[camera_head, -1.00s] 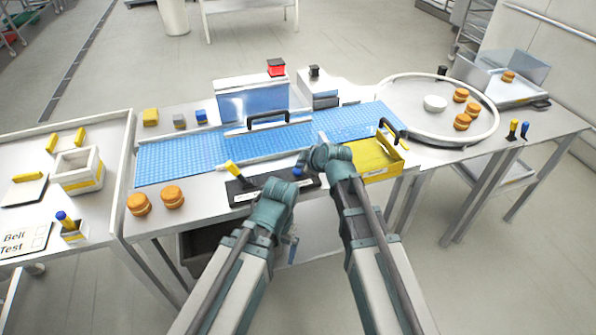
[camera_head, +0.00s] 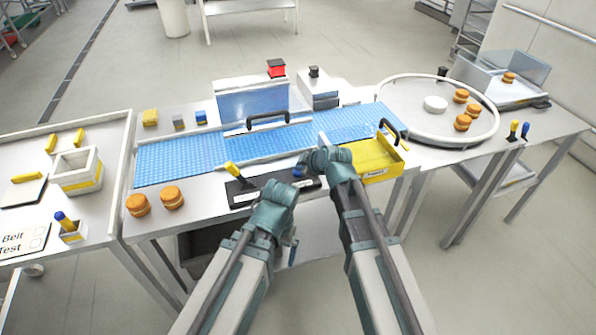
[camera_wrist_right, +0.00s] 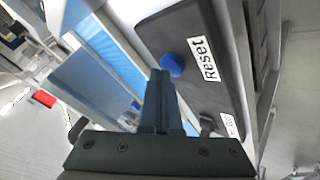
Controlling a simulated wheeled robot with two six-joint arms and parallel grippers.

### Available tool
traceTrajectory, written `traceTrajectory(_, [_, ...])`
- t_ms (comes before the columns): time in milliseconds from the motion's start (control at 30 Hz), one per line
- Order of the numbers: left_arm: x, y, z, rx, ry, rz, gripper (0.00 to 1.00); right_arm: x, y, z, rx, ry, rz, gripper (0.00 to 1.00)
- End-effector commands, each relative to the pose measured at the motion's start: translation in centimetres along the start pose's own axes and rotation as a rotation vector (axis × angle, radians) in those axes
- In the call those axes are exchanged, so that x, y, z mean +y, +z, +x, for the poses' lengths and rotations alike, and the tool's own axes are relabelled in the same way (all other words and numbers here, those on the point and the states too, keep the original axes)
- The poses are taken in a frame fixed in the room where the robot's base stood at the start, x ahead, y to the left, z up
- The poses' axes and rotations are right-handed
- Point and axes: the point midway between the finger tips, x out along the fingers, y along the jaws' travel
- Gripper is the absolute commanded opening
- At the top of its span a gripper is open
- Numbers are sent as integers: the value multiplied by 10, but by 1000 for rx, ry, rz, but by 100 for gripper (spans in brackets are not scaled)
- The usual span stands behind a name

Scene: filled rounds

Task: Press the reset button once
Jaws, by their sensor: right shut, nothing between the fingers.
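The reset button is a round blue knob (camera_wrist_right: 172,65) on a dark panel (camera_wrist_right: 200,50) beside a white "Reset" label (camera_wrist_right: 204,58). In the head view the button (camera_head: 298,172) shows at the panel's (camera_head: 240,194) right part, left of my right wrist. My right gripper (camera_wrist_right: 160,73) is shut and empty. Its tips appear right beside the button in the wrist view; I cannot tell if they touch it. A yellow-handled lever (camera_head: 232,169) stands at the panel's left end. My left arm is in front of the panel; its gripper (camera_head: 292,252) is mostly hidden.
A blue belt (camera_head: 180,160) with a black-handled cover (camera_head: 268,118) runs behind the panel. A yellow tray (camera_head: 380,158) is right of my right wrist. Two orange-brown rounds (camera_head: 172,197) lie at the left front. A round turntable (camera_head: 400,92) stands at the right.

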Motion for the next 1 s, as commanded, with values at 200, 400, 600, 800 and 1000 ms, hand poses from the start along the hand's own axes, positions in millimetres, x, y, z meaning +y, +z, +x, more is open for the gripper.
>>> traceTrajectory(200, [0,0,3,0,0,0,100,-2,2,2,0,0,0,0])
traceTrajectory(400, [0,0,3,0,0,0,100,-1,2,2,-1,-1,0,0])
traceTrajectory(600, [0,0,0,0,0,0,100,0,0,0,-1,-1,0,0])
traceTrajectory(800, [-1,1,-10,0,0,0,100,5,-5,-7,-1,-1,0,0])
traceTrajectory(1000, [-2,1,-17,0,0,0,100,9,-8,-12,0,0,0,0])
